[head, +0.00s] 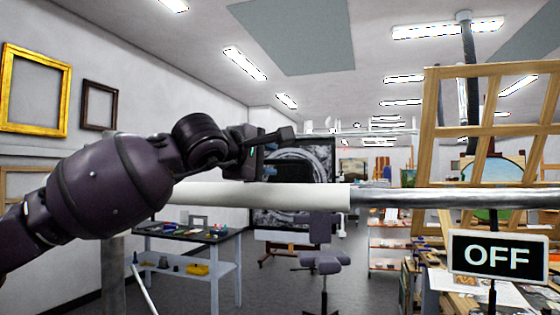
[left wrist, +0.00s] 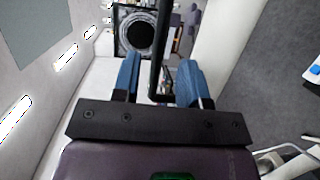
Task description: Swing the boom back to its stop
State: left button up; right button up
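The boom is a long horizontal tube across the head view, with a thick white sleeve (head: 270,195) on the left and bare silvery pipe (head: 450,196) on the right. My left gripper (head: 278,152) is just above the white sleeve, apparently apart from it. In the left wrist view, the left gripper (left wrist: 159,78) has its two blue fingers apart. A thin black bar (left wrist: 160,45) shows between them; I cannot tell whether they touch it. The white sleeve (left wrist: 228,45) runs diagonally to the right of the fingers there. The boom's stop cannot be made out. My right gripper is out of view.
A black OFF sign (head: 497,257) stands at right before a cluttered table. A workbench (head: 190,240) and stool (head: 320,260) stand beyond, below the boom. Grey floor shows between.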

aim_at(278, 162)
pick_arm(q)
jog(key=shift+p+x, duration=0.3)
jog(key=shift+x, duration=2.15)
grip_shut()
